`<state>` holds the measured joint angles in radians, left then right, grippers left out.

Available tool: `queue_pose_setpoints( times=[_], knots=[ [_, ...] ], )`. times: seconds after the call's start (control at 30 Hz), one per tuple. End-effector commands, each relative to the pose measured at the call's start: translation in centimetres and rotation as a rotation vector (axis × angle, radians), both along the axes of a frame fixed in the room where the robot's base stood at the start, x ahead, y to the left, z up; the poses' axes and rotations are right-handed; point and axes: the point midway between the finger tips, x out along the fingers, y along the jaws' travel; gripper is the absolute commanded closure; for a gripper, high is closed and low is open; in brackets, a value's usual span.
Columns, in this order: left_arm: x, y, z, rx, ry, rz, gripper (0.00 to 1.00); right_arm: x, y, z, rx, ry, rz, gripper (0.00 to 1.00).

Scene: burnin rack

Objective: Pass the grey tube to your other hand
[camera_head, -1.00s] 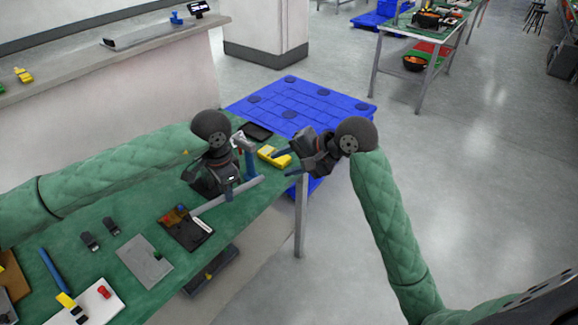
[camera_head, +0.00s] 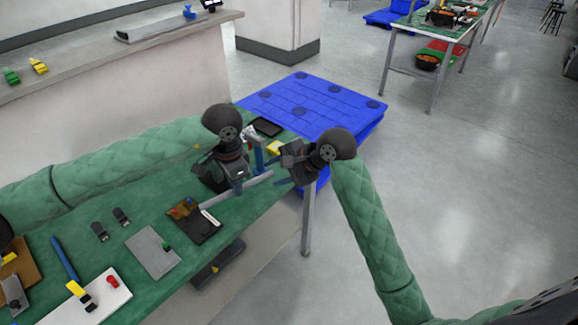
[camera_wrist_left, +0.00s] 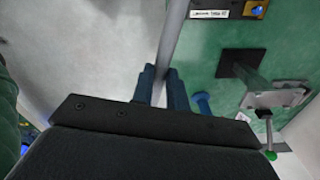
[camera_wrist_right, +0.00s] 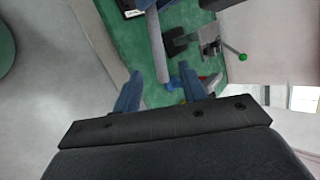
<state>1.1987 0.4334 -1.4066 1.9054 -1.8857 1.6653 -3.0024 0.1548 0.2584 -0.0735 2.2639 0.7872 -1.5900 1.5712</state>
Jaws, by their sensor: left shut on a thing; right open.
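The grey tube (camera_head: 262,179) is a slim straight rod held above the green workbench. My left gripper (camera_head: 237,188) is shut on it, with a length sticking out on each side in the head view. The left wrist view shows the tube (camera_wrist_left: 173,40) running up from between the blue fingertips (camera_wrist_left: 162,75). My right gripper (camera_head: 279,170) is open and empty close to the tube's right end. In the right wrist view the tube (camera_wrist_right: 157,48) lines up with the gap between the open fingers (camera_wrist_right: 159,72); I cannot tell whether its end lies between them.
A clamp with a green knob (camera_wrist_right: 242,57) stands close behind the grippers. A black tray (camera_head: 196,224) and a grey plate (camera_head: 153,252) lie on the green bench (camera_head: 120,265). A blue pallet (camera_head: 315,97) stands beyond the bench. Open floor is at the right.

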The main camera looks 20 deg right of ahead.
Motion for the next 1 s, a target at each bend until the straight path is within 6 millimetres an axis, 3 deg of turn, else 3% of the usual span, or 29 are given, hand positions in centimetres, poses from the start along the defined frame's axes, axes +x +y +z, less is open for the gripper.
queue_pose_setpoints(
  times=[0.3,0.7,0.73,0.93,1.0],
  knots=[
    [0.0,0.0,0.0,0.0,0.0,0.0,1.0,1.8,2.1,-2.4,0.0,0.001,0.001,0.58],
    [0.0,0.0,0.0,0.0,0.0,0.0,1.0,2.1,2.5,-2.8,0.0,-0.001,0.001,0.58],
    [0.0,0.0,0.0,0.0,0.0,0.0,1.0,2.1,2.5,-2.8,0.0,-0.001,0.001,0.6],
    [0.0,0.0,0.0,0.0,0.0,0.0,1.0,2.1,2.5,-2.8,0.0,-0.001,0.001,0.99],
    [0.0,0.0,0.0,0.0,0.0,0.0,1.0,2.1,2.5,-2.8,0.0,-0.001,0.001,1.0]
  ],
)
